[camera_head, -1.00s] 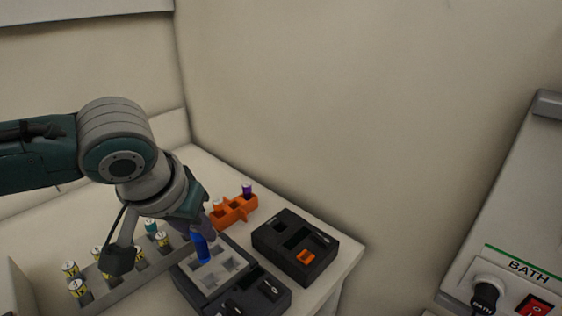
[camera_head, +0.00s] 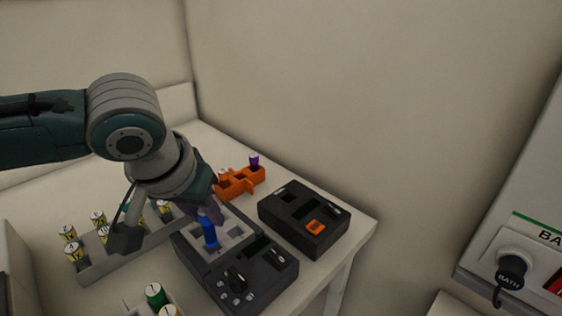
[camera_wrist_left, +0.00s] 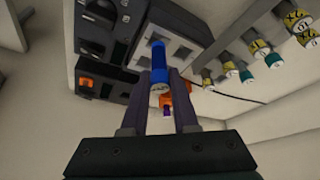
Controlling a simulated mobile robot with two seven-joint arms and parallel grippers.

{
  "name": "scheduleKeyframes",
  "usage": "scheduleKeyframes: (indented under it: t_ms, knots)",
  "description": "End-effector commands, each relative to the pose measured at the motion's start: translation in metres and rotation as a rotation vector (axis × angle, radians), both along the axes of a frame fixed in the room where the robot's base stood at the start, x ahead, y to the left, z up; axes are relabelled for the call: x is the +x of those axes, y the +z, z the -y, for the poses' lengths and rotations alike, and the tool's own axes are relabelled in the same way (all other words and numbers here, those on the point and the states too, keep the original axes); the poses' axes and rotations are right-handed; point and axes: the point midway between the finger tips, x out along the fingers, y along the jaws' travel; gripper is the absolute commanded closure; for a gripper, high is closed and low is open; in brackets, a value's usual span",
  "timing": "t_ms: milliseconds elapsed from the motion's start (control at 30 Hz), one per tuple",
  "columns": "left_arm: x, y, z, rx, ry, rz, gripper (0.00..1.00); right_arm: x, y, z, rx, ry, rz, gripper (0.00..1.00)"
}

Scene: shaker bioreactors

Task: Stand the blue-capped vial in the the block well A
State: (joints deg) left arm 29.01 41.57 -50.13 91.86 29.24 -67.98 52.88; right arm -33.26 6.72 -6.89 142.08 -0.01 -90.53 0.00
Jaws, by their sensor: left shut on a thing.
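My left gripper (camera_head: 207,212) is shut on the blue-capped vial (camera_head: 210,236). In the head view the vial's blue part hangs nearly upright below the fingers, over the light grey block (camera_head: 221,264). The block has several square wells and sits on a dark unit. I cannot tell whether the vial's lower end is inside a well or just above it, nor read a well letter. In the left wrist view the vial (camera_wrist_left: 158,60) runs out past the fingertips (camera_wrist_left: 160,82) towards the block (camera_wrist_left: 185,22), with a pale end near the fingers. My right gripper is not in view.
The dark unit (camera_head: 250,285) has knobs in front. A black box (camera_head: 315,240) with an orange piece stands right of it. An orange rack (camera_head: 238,183) holds a purple-capped vial behind. A grey rack (camera_head: 90,272) with several yellow-labelled vials stands left. A green-capped vial (camera_head: 155,294) is in front.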

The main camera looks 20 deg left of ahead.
Motion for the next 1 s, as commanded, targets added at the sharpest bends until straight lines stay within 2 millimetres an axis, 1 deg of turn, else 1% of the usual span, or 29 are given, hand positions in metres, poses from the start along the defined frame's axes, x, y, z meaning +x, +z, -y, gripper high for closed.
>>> scheduleKeyframes:
  t_ms: [367,733,1000]
  knots:
    - [-0.0001,0.0007,0.0002,0.0,0.0,0.0,1.0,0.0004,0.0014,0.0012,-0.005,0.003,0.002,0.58]
    - [-0.0008,0.001,0.0008,-0.001,0.0,-0.002,1.0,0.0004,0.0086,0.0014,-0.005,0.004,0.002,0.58]
    - [-0.0006,0.0003,0.0006,0.0,0.0,0.0,1.0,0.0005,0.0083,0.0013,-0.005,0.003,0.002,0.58]
